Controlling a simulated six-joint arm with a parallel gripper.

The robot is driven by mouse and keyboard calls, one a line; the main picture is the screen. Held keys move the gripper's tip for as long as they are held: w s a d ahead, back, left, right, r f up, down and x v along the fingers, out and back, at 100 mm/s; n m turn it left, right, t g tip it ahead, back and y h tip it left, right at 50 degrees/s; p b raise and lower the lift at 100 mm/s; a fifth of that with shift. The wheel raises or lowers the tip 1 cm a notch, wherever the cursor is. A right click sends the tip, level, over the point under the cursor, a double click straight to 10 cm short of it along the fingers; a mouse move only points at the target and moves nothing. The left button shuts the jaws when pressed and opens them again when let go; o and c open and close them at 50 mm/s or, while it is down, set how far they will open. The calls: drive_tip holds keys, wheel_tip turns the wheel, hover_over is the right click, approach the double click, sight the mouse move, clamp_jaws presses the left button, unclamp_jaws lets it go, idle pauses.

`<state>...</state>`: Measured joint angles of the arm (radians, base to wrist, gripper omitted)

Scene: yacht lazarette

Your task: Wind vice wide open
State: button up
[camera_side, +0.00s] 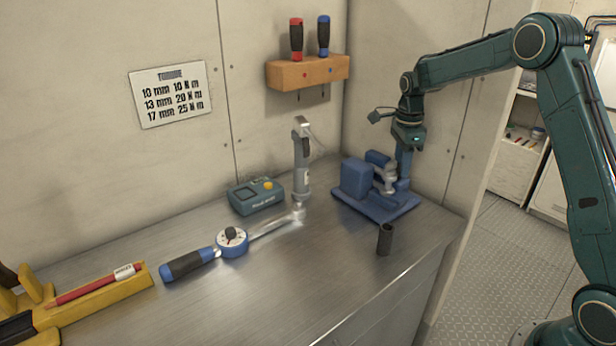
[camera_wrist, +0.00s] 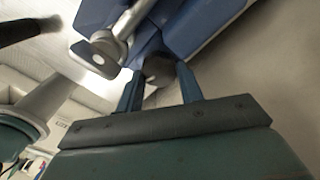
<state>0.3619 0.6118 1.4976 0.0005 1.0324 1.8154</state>
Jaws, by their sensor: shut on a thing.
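The blue vice (camera_side: 357,180) stands on its base plate at the back right of the bench; blue vice parts (camera_wrist: 205,22) also fill the top of the wrist view. A silver metal piece (camera_side: 387,178) shows at the vice's right part, and in the wrist view it is a bar with a rounded end (camera_wrist: 98,54). My gripper (camera_side: 403,178) points down at the vice's right side. In the wrist view its two blue fingers (camera_wrist: 160,84) are closed around a dark round knob (camera_wrist: 159,69) at the vice. The jaw gap is largely hidden, so I cannot tell its width.
A grey upright tool (camera_side: 301,165), a torque wrench (camera_side: 231,242) and a green-grey box (camera_side: 255,195) are to the left. A yellow tray (camera_side: 95,297) is far left. The front middle bench is clear.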

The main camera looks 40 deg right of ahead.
drive_tip(key=shift+n, duration=0.3)
drive_tip(key=o, duration=1)
drive_tip(key=shift+r, duration=0.1)
wheel_tip(320, 180, up, 14)
idle(0.4)
